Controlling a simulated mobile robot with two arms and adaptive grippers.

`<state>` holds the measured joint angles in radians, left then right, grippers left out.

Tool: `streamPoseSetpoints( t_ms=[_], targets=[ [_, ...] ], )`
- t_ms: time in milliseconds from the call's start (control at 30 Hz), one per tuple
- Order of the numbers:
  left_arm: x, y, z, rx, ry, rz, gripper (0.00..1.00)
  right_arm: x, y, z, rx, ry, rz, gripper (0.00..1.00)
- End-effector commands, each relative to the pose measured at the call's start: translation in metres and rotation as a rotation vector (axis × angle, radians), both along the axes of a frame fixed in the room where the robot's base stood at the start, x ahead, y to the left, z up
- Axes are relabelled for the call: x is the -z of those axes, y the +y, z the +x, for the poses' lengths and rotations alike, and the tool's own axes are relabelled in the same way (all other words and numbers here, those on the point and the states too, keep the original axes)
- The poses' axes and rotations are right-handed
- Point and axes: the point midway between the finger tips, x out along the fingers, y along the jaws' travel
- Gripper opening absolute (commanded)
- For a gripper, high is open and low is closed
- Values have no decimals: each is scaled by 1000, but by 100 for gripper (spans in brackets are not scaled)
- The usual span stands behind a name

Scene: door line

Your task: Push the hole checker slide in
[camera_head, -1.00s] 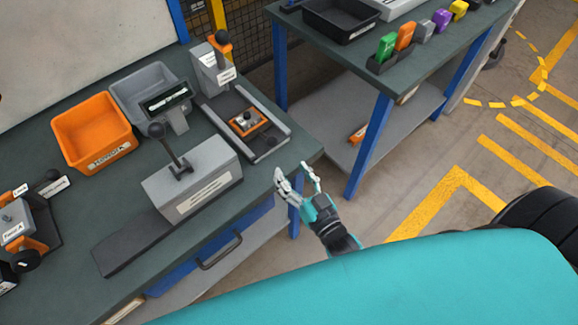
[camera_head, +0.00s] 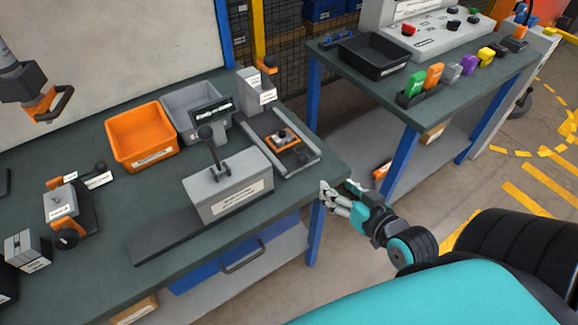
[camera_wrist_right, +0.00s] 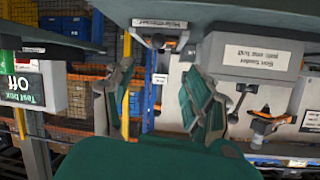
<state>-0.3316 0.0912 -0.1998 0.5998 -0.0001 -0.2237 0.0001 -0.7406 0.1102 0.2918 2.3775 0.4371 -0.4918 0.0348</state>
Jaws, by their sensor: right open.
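The fixture with the slide that I take for the hole checker stands at the right end of the workbench. It has a grey upright (camera_head: 256,92) with an orange-topped lever, and a low frame with two grey rails. An orange-edged slide plate (camera_head: 282,140) carrying a small metal part lies between the rails. My right gripper (camera_head: 336,197) is open and empty beside the bench's front right corner, apart from the slide. In the right wrist view its two fingers (camera_wrist_right: 162,98) stand apart with nothing between them. My left gripper is not in view.
A grey lever press (camera_head: 228,190) stands left of the rails, with an orange bin (camera_head: 142,136) and a grey bin (camera_head: 190,105) behind. A second table (camera_head: 420,140) with a black tray stands to the right across a gap. A grey-orange tool (camera_head: 38,95) hangs at upper left.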

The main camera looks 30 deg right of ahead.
Motion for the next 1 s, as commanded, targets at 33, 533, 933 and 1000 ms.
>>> streamPoseSetpoints(
  t_ms=[33, 533, 933, 1000],
  targets=[
    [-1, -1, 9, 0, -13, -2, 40, 2, 0, 7, 1, -2, 1, 55],
    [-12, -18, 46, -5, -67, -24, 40, 40, -4, 104, 1, -3, 3, 55],
    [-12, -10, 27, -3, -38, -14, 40, 62, -6, 153, 1, -2, 2, 55],
    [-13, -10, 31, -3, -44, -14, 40, 62, -6, 155, 1, -2, 1, 55]
  ],
)
